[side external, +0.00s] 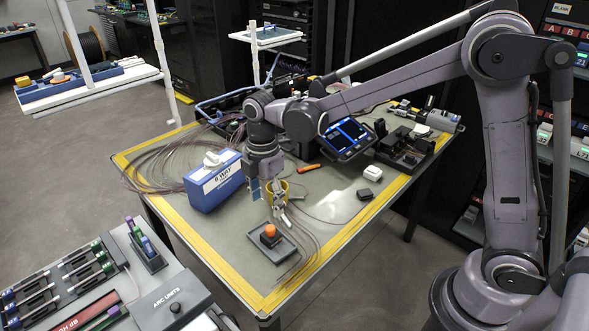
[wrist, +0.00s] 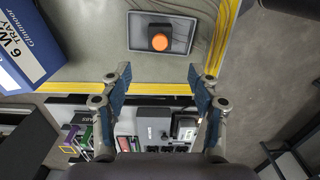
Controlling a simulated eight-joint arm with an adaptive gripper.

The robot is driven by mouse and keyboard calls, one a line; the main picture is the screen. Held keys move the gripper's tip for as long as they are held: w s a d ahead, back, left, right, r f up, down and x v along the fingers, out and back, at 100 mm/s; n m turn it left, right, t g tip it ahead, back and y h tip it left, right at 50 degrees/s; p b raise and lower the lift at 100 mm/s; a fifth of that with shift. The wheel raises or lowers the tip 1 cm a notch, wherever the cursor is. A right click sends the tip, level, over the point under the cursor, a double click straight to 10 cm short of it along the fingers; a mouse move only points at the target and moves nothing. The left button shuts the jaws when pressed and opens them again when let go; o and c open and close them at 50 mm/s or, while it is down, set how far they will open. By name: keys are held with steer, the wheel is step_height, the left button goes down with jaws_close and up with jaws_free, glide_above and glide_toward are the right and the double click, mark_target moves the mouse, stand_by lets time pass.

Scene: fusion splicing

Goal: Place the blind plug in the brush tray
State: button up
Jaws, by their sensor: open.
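An orange round-topped piece on a dark square base, possibly the blind plug (side external: 269,231), stands upright inside a shallow grey tray near the table's front edge. I cannot tell for sure that this tray (side external: 287,251) is the brush tray. The orange piece (wrist: 159,42) and the grey tray (wrist: 180,20) also show in the wrist view, ahead of the fingertips. My gripper (wrist: 159,75) is open, with nothing between its blue-padded fingers. In the side view my gripper (side external: 277,205) hangs above the table, behind the tray and apart from it.
Thin fibres trail past the tray's right side. A black device (side external: 405,150) and screen (side external: 348,137) stand at the back. A side bench (side external: 140,295) is at front left.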

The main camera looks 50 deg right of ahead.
steer(key=s+d+r+m+t, duration=0.3)
steer(key=s+d+m, duration=0.1)
steer(key=s+m, duration=0.3)
steer(key=s+d+r+m+t, duration=0.4)
steer(key=s+m, duration=0.4)
steer(key=m, duration=0.3)
steer(key=shift+d, duration=0.75)
steer(key=shift+s, duration=0.1)
